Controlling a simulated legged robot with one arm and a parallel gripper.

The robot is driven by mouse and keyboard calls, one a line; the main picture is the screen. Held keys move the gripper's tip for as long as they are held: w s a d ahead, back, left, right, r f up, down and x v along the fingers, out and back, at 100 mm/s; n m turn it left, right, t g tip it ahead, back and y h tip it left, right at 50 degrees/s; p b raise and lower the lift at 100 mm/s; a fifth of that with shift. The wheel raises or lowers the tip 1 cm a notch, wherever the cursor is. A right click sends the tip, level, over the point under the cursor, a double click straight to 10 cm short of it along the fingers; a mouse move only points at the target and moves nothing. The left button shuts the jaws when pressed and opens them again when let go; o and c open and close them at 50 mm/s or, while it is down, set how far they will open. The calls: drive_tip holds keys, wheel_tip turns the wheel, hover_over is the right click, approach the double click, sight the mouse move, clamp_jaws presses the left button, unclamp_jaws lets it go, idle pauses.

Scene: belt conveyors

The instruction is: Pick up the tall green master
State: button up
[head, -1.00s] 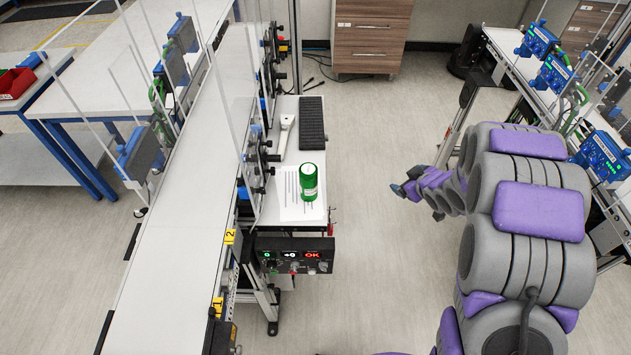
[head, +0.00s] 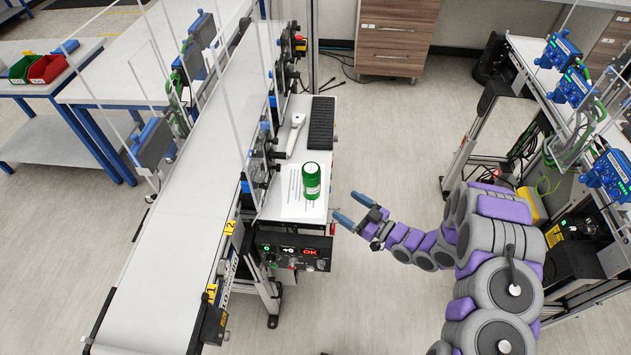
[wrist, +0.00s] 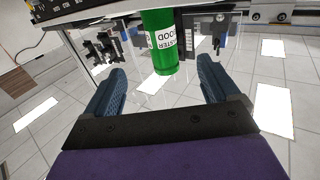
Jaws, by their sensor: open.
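The green master (head: 312,181) is a green cylinder with a white label. In the head view it stands upright on a sheet of paper on the small side table (head: 322,212) beside the conveyor. My gripper (head: 356,210) is to its right, apart from it, with its blue fingers spread and nothing between them. In the wrist view the green master (wrist: 160,42) shows at the top centre, beyond and between the two open fingers (wrist: 160,92). Its label reads "MASTER GOOD" in part.
A white handheld tool (head: 296,135) and a black ribbed pad (head: 321,122) lie behind the green master. A control box (head: 293,251) hangs at the table's front. Clear rods and sensor mounts line the conveyor (head: 170,230). The floor right of the table is open.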

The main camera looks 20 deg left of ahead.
sight(307, 180)
drive_tip(key=b+x, duration=0.1)
drive_tip(key=x, duration=1.5)
drive_tip(key=shift+a, duration=0.3)
drive_tip(key=shift+c, duration=0.4)
drive_tip(key=c, duration=1.3)
drive_tip(key=shift+c, duration=0.2)
